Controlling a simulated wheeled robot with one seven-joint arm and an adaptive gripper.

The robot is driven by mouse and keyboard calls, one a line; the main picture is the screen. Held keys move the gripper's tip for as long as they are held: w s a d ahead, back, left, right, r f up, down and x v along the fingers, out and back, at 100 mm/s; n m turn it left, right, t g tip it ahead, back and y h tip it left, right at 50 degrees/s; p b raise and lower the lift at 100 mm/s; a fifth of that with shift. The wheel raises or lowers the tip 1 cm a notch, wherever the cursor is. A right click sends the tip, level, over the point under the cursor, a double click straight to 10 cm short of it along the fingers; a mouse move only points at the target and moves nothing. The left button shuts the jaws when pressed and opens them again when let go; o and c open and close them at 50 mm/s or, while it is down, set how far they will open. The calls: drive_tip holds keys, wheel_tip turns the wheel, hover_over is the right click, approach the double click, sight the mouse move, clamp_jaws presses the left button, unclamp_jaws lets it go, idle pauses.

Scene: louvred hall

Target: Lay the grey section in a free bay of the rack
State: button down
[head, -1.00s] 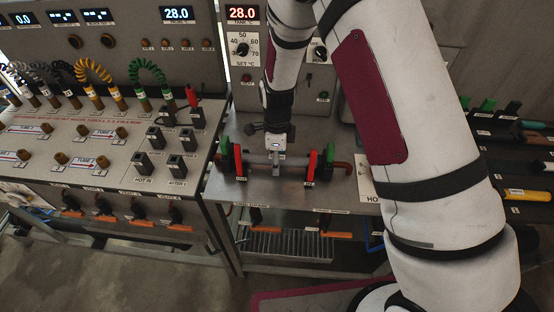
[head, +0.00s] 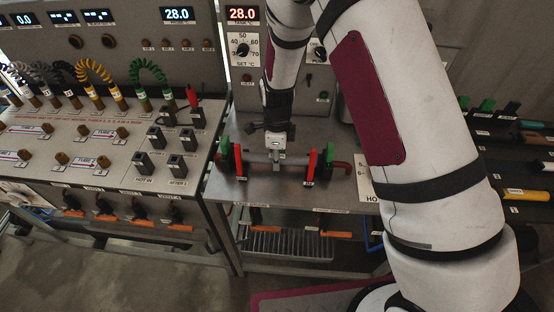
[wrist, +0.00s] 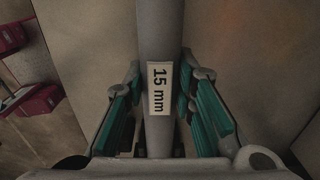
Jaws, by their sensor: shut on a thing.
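The grey section (wrist: 160,45) is a smooth tube with a white "15 mm" label, running up the middle of the wrist view. In the head view the grey section (head: 257,157) lies crosswise at the bench fixture, between a left red and green clamp (head: 238,161) and a right red clamp (head: 311,166). My gripper (head: 276,166) is shut on its middle; its teal-padded fingers show either side of the tube in the wrist view (wrist: 160,110). I cannot tell whether the tube still rests in the fixture. The rack (head: 527,212) is at the right, partly hidden by my arm.
The rack holds a yellow piece (head: 528,194) and several green, black and brown pieces. A control panel (head: 100,150) with coiled hoses and valves stands left. The metal bench top (head: 240,192) is clear in front of the fixture. My arm hides the bench's right part.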

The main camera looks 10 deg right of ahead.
drive_tip(key=shift+r+p, duration=1.2)
drive_tip(key=shift+r, duration=3.1)
